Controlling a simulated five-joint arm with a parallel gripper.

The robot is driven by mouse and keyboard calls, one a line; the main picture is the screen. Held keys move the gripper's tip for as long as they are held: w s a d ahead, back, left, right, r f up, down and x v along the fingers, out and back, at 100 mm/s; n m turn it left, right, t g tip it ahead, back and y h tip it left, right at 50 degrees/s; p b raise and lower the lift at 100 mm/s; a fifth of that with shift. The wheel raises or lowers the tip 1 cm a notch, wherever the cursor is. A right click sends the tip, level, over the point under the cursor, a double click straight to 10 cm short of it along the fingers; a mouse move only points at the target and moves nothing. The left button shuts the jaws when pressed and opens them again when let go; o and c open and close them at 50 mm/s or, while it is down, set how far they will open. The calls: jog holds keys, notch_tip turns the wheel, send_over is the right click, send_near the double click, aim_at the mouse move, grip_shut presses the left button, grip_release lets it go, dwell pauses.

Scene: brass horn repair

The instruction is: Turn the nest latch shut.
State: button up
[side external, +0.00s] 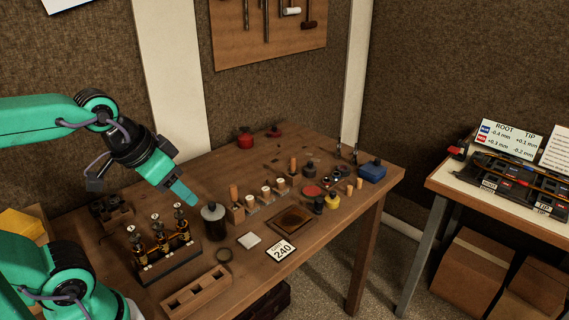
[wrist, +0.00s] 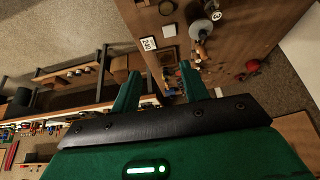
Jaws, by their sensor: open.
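I cannot pick out the nest latch for certain in either view. A dark fixture (side external: 110,212) stands at the table's left end, too small and dim to show a latch. A rack (side external: 165,262) holding three brass-and-black valve pieces stands in front of it. My gripper (side external: 187,198) points down and right in the side view, its tip close to a dark bottle (side external: 214,222); I cannot tell whether they touch. In the wrist view my gripper (wrist: 159,72) has its two green fingers apart, with nothing held between them.
Several small jars and corked blocks crowd the middle. A blue box (side external: 372,171) sits far right.

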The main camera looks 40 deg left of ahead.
jog(key=w+r+m+g, duration=0.2)
jog(key=w+r, duration=0.2)
jog(key=w, duration=0.7)
jog(key=m+g, duration=0.3)
jog(key=m, duration=0.4)
send_over(319, 200)
notch_tip(319, 200, down, 18)
jog(key=shift+s+a+r, duration=0.1)
jog(key=shift+r, duration=0.1)
jog(key=shift+w+f+g, duration=0.25)
jog(key=shift+f+g, duration=0.05)
jog(key=shift+f, duration=0.25)
jog(key=shift+f, duration=3.9)
